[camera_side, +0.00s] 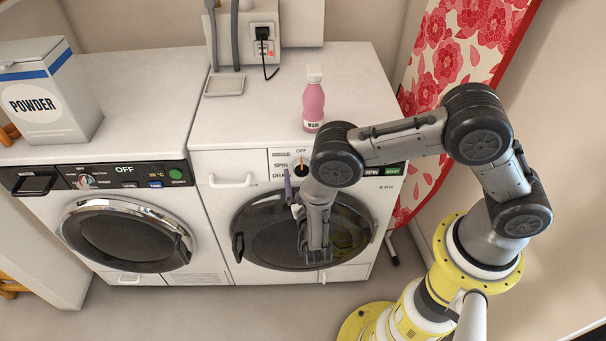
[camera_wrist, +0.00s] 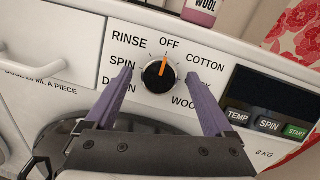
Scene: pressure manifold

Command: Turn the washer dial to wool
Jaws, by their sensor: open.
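The washer dial (camera_wrist: 158,76) is a black knob with an orange pointer, set on the right washer's front panel. In the wrist view its pointer aims up at the OFF mark. The labels around it include RINSE, SPIN, COTTON and, at lower right, the partly covered WOOL (camera_wrist: 184,102). In the side view the dial (camera_side: 301,169) shows just left of my arm. My gripper (camera_wrist: 161,82) is open, its two purple fingers on either side of the dial in the picture. I cannot tell whether they touch it.
A pink bottle marked WOOL (camera_side: 313,102) stands on the right washer (camera_side: 255,112). A drawer handle (camera_side: 231,181) is left of the dial. TEMP, SPIN and START buttons (camera_wrist: 268,124) are right of it. A POWDER box (camera_side: 45,95) stands on the left washer.

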